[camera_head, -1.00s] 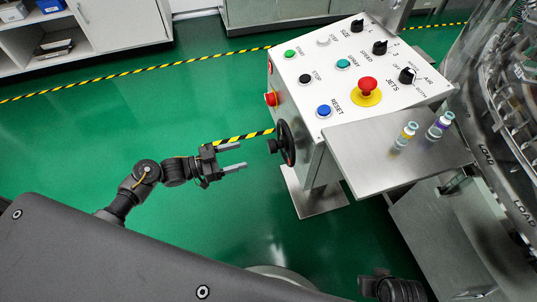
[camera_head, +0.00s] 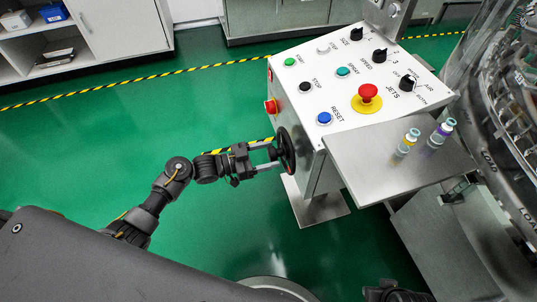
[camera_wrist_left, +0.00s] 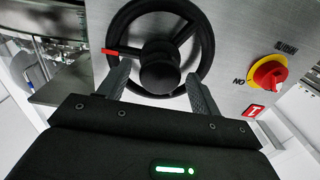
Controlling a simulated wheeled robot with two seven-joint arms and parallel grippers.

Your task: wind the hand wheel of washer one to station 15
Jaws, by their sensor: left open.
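The black hand wheel (camera_head: 287,150) is on the left side of the control console (camera_head: 350,60). In the left wrist view the wheel (camera_wrist_left: 205,45) faces me, with a dark hub knob (camera_wrist_left: 159,72) and a red mark (camera_wrist_left: 118,51) at its left. My left gripper (camera_head: 272,155) is open, its fingertips at the wheel. In the left wrist view the fingers (camera_wrist_left: 158,85) stand either side of the hub knob, apart from each other. I cannot tell whether they touch it. My right gripper (camera_head: 393,291) shows only in part at the bottom edge.
A red and yellow rotary switch (camera_wrist_left: 268,74) sits right of the wheel in the left wrist view. A steel shelf (camera_head: 365,180) holds two small vials (camera_head: 408,141). The washer (camera_head: 505,110) stands at the right. Green floor is clear at the left.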

